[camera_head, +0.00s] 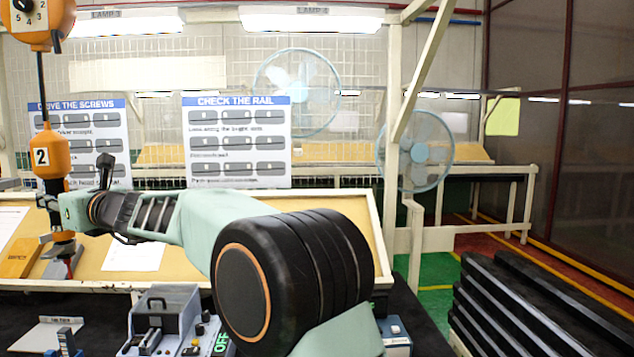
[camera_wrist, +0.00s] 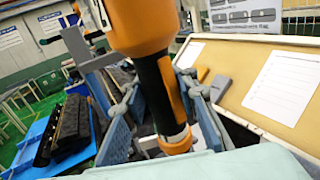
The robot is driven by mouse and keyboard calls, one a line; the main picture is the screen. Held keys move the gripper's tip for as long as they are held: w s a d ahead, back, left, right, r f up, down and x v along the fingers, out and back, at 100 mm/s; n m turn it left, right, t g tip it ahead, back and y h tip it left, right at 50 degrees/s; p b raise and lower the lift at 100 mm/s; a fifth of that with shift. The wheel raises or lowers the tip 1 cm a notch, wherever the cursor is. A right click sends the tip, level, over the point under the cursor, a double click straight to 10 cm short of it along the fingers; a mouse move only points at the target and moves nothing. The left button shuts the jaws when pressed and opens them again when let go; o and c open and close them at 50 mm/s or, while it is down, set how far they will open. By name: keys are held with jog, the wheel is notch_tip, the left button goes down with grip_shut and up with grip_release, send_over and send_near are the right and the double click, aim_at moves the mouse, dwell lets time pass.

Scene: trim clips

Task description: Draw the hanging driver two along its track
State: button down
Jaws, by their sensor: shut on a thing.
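The track is not visible.
A tilted tan board (camera_head: 150,262) with white sheets lies behind the arm. A grey control box (camera_head: 165,318) stands on the dark bench in front. Instruction boards (camera_head: 236,142) hang behind. Black rails (camera_head: 540,305) are stacked at the right. A blue tray (camera_wrist: 60,140) shows left in the wrist view.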

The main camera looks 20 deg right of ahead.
jog(key=a+f+b, duration=0.2)
jog(key=f+b, duration=0.1)
jog(key=shift+w, duration=0.35)
dwell(0.6)
dwell(0.3)
jog(key=c, duration=1.5)
grip_release()
jog(key=shift+o, duration=0.2)
jog(key=shift+f, duration=0.1)
send_near(50, 213)
jog(key=shift+w+d+f, duration=0.1)
jog(key=shift+w+d, duration=0.1)
jog(key=shift+w, duration=0.4)
